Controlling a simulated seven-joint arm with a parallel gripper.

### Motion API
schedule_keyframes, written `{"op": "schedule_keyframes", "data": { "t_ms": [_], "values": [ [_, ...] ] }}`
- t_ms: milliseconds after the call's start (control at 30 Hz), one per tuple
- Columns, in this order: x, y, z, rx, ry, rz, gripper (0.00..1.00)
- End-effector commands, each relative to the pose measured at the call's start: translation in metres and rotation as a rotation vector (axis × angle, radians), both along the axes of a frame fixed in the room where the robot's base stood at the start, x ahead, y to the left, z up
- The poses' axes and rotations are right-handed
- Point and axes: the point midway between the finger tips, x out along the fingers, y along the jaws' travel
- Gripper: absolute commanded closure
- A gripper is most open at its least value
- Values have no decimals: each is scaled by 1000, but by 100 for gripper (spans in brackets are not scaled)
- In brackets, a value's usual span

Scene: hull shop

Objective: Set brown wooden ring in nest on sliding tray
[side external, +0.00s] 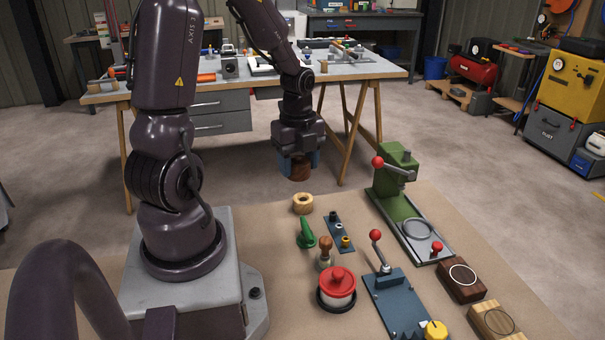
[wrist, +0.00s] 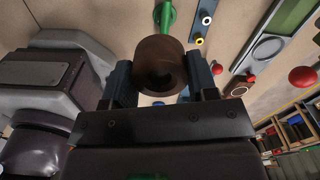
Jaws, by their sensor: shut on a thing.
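The sliding tray (side external: 440,258) lies at the foot of the green press. Its round nest (side external: 418,230) looks empty, and a red knob (side external: 437,247) stands at the near end. The nest (wrist: 266,48) also shows at the right of the wrist view, apart from the ring.
The green press (side external: 397,180) has a red-balled lever. A pale wooden ring (side external: 303,204), green-handled item (side external: 306,234), stamp (side external: 325,254), red-lidded pot (side external: 337,284) and blue lever fixture (side external: 392,300) stand left of the tray. A brown block (side external: 460,284) lies nearer the front.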

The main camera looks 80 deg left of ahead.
Motion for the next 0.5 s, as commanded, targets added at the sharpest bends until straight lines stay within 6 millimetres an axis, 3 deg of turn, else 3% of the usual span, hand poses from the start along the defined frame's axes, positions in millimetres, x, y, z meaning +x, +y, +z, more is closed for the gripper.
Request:
{"op": "schedule_keyframes", "data": {
  "t_ms": [400, 500],
  "values": [
    [2, 0, 80, 2, -4, -5, 70],
    [22, 2, 79, -1, 2, -70, 70]
  ]
}}
